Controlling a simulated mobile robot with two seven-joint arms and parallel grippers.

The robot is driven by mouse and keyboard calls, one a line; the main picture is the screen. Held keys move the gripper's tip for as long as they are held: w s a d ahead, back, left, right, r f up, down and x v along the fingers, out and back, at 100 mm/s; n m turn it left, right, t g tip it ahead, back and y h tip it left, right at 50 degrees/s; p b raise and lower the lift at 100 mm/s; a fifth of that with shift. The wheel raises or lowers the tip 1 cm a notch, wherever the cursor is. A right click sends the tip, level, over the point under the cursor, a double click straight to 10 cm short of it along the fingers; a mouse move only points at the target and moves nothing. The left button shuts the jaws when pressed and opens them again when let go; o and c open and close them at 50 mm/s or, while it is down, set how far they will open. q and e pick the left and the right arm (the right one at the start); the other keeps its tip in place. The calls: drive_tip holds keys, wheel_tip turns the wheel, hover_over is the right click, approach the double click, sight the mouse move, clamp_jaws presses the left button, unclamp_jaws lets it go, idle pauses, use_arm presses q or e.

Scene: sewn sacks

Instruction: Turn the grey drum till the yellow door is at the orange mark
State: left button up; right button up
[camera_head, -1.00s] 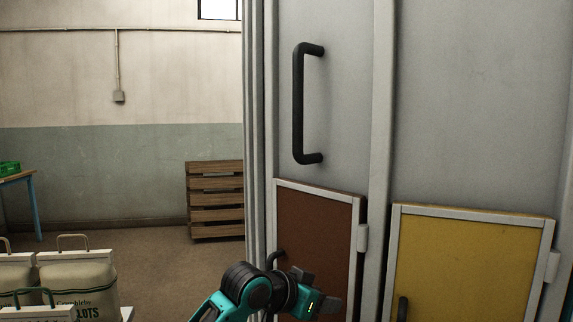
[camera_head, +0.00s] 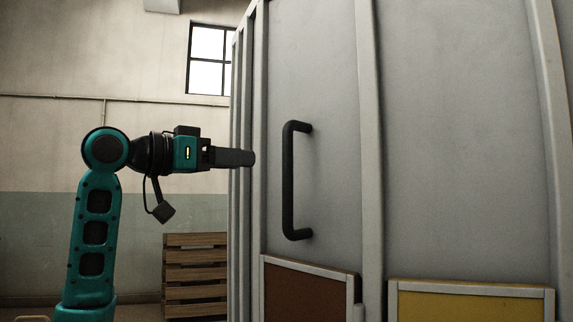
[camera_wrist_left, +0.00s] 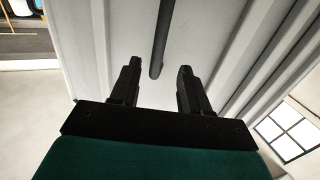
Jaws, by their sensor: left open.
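The grey drum (camera_head: 440,130) fills the right half of the head view, with raised vertical ribs. A black bar handle (camera_head: 290,185) stands upright on its face. The yellow door (camera_head: 470,306) shows only its top, low at the right; a brown door (camera_head: 308,292) is left of it. My left gripper (camera_head: 250,158) points right, left of the handle and apart from it in the picture. In the left wrist view its two fingers (camera_wrist_left: 158,82) are open and empty, with the handle (camera_wrist_left: 162,35) between and beyond them. No orange mark is visible. My right gripper is out of view.
A stack of brown wooden slats (camera_head: 195,275) stands by the wall at the back left. A window (camera_head: 208,58) is in the wall above. The space left of the drum looks free around my left arm.

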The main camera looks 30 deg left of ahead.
use_arm(q)
drive_tip(key=p+x, duration=0.1)
drive_tip(key=x, duration=1)
drive_tip(key=shift+w, duration=0.35)
drive_tip(key=shift+d, duration=0.15)
clamp_jaws()
drive_tip(key=shift+f, duration=0.1)
idle(0.6)
